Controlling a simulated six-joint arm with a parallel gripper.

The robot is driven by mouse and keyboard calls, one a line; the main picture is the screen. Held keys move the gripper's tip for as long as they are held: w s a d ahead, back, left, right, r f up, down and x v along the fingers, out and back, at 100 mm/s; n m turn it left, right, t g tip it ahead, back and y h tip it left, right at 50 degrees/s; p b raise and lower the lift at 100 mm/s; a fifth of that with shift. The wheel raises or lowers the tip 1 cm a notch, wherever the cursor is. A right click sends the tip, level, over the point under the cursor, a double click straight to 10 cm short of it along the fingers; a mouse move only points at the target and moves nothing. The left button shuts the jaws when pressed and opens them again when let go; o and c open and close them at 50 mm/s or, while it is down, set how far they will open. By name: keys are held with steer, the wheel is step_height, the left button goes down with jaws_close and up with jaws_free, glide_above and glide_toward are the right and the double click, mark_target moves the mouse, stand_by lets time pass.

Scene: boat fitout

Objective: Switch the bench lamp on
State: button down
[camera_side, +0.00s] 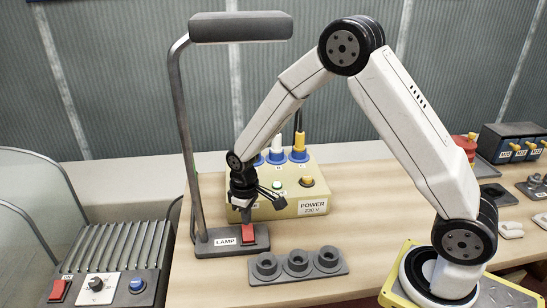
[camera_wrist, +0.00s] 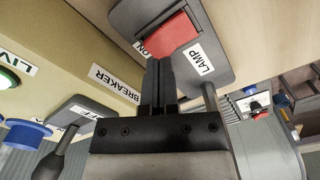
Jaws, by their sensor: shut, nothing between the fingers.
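The bench lamp has a tall grey post (camera_side: 183,130), a dark horizontal head (camera_side: 240,27) and a flat base (camera_side: 215,247) labelled LAMP. I see no glow at the head, but its underside is hidden. A red rocker switch (camera_side: 256,234) sits on the base; it also shows in the wrist view (camera_wrist: 168,36). In the wrist view the shut, empty fingers (camera_wrist: 158,66) end at the switch's edge. I cannot tell whether they touch it.
A yellow power box (camera_side: 285,205) with plugs stands just behind my gripper. A grey block with three round holders (camera_side: 297,265) lies in front to the right. A console (camera_side: 105,255) with another red switch, a dial and a blue button stands at left.

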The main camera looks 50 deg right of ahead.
steer(key=shift+f, duration=1.05)
stand_by(0.9)
steer(key=shift+r, duration=3.55)
steer(key=shift+s+r, duration=0.1)
steer(key=shift+s, duration=0.1)
steer(key=s+d+r+m+t, duration=0.1)
steer(key=s+r+m+t, duration=0.1)
steer(key=s, duration=1.3)
steer(key=shift+s+d+r+m+t, duration=0.15)
steer(key=shift+d+r+m+t, duration=0.25)
steer(key=shift+r, duration=0.3)
